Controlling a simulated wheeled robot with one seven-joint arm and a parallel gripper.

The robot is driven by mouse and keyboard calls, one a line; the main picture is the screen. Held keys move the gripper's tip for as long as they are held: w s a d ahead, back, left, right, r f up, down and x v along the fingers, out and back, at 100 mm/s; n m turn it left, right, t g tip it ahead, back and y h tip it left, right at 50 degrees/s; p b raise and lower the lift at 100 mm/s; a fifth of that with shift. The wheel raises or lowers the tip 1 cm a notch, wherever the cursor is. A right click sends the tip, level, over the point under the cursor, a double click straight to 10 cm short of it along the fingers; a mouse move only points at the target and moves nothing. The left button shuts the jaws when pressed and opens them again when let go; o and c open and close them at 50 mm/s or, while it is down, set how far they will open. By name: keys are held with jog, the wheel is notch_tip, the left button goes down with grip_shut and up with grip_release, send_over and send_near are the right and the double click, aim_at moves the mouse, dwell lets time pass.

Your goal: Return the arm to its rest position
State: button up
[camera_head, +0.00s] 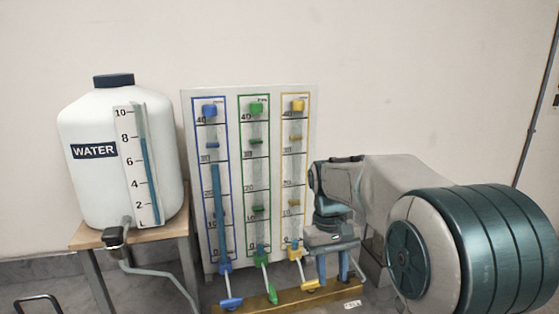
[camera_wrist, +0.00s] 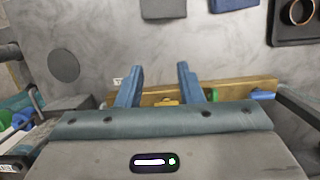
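My arm reaches in from the right in the head view. My gripper (camera_head: 333,268) points down at the right end of the lever panel, close to the yellow lever (camera_head: 305,281). In the wrist view my gripper (camera_wrist: 161,72) shows two blue fingers spread apart with nothing between them. The gripper is open and empty. The blue lever (camera_head: 230,302) and the green lever (camera_head: 270,292) stick out from the panel's foot, left of the gripper. Whether a finger touches the yellow lever I cannot tell.
The panel (camera_head: 187,170) carries blue, green and yellow gauge columns; the blue one shows a tall blue fill. A white water tank (camera_head: 90,190) stands on a small wooden table (camera_head: 85,238) at left. A wooden base board (camera_head: 335,291) runs below the gripper. The wall behind is bare.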

jog(key=s+d+f+m+t, duration=0.2)
jog(key=s+t, duration=0.3)
jog(key=s, duration=1.2)
jog(key=shift+s+d+f+m+y, duration=0.2)
jog(key=shift+s+d+m+y, duration=0.15)
jog(key=shift+d, duration=0.25)
